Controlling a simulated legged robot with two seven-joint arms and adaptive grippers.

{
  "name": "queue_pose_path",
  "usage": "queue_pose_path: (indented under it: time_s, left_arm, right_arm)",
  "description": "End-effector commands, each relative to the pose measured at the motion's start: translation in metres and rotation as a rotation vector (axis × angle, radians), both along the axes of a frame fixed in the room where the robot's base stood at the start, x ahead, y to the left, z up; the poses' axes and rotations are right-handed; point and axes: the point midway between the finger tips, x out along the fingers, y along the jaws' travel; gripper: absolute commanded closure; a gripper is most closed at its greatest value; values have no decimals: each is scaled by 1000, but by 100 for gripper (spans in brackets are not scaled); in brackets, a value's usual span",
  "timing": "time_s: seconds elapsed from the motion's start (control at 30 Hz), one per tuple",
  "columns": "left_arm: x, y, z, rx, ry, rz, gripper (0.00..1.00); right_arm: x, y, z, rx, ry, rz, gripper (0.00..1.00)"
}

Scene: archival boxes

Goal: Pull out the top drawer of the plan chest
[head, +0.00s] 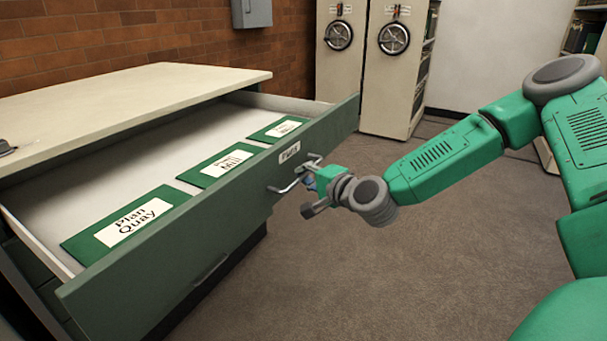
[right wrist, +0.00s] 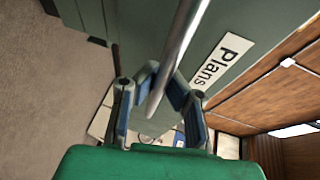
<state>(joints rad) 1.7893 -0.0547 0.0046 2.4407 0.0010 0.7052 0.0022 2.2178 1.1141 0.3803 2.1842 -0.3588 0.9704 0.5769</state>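The plan chest (head: 130,95) stands at the left of the head view. Its top drawer (head: 180,245) is pulled well out, showing its white inside. Green folders lie in it; the nearest reads "Plan Quay" (head: 75,243). The drawer front has a "Plans" label (head: 289,152), also in the right wrist view (right wrist: 219,61), and a metal bar handle (head: 285,188). My right gripper (head: 312,183) is at the handle. In the right wrist view the handle bar (right wrist: 180,45) runs between its fingers, whose blue-padded tips bend in around it. My left gripper is not in view.
Closed lower drawers sit under the open one. Cream shelving units with black handwheels (head: 394,38) stand at the back. A grey box (head: 251,13) hangs on the brick wall. The carpet floor (head: 430,260) in front of the chest is clear.

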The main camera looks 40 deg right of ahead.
Motion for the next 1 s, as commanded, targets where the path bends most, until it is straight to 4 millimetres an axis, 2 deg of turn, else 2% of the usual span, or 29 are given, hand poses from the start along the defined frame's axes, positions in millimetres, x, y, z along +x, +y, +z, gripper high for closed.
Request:
queue_pose_path:
  time_s: [0.03, 0.07, 0.13, 0.53, 0.8, 1.0]
  left_arm:
    - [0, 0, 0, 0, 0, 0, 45]
    - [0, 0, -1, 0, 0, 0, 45]
    - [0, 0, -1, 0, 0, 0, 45]
    - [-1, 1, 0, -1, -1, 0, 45]
    - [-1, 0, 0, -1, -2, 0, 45]
    - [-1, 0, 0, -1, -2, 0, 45]
  right_arm:
    - [-3, 2, -8, 3, 20, 7, 100]
    - [-3, 2, -8, 3, 20, 7, 94]
    - [-3, 2, -7, 3, 18, 6, 69]
    - [-7, -1, -1, 3, 5, 1, 69]
    - [-50, 0, 6, 9, 4, 1, 69]
    - [-69, 0, 8, 5, 8, 1, 69]
